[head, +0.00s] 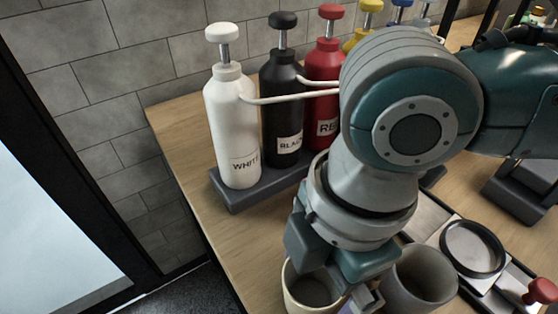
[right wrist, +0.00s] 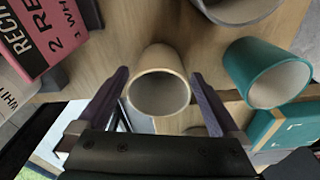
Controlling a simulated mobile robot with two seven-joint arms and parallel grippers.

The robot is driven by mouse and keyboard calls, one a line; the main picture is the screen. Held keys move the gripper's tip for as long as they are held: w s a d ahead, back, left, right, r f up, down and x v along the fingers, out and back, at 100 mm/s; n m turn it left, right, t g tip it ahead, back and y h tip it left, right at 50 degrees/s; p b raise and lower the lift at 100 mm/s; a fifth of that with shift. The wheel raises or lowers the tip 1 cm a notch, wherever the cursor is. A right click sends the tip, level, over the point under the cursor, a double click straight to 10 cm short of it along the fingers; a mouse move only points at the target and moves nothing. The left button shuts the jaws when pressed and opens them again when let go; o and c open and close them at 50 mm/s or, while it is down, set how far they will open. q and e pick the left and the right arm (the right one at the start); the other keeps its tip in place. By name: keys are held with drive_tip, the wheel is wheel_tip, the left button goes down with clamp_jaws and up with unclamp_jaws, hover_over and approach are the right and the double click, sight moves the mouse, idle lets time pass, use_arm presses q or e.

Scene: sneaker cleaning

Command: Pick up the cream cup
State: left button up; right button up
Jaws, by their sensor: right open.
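The cream cup (head: 291,287) stands at the bottom of the head view, near the table's front-left edge. My right arm partly covers it, and the picture edge cuts it off. In the right wrist view the cream cup (right wrist: 158,58) is upright with its open rim toward the camera. My right gripper (right wrist: 160,76) is open, with one dark finger on each side of the cup and visible gaps between. In the head view its fingers are mostly hidden. My left gripper is not in view.
A grey cup (head: 418,283) stands close right of the cream cup. A teal cup (right wrist: 262,65) and a red labelled box (right wrist: 45,35) show in the wrist view. White (head: 232,125), black (head: 283,105) and red (head: 323,75) pump bottles stand in a rack behind.

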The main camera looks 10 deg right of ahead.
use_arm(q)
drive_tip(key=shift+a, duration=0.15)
use_arm(e)
drive_tip(key=shift+c, duration=1.3)
drive_tip(key=c, duration=0.9)
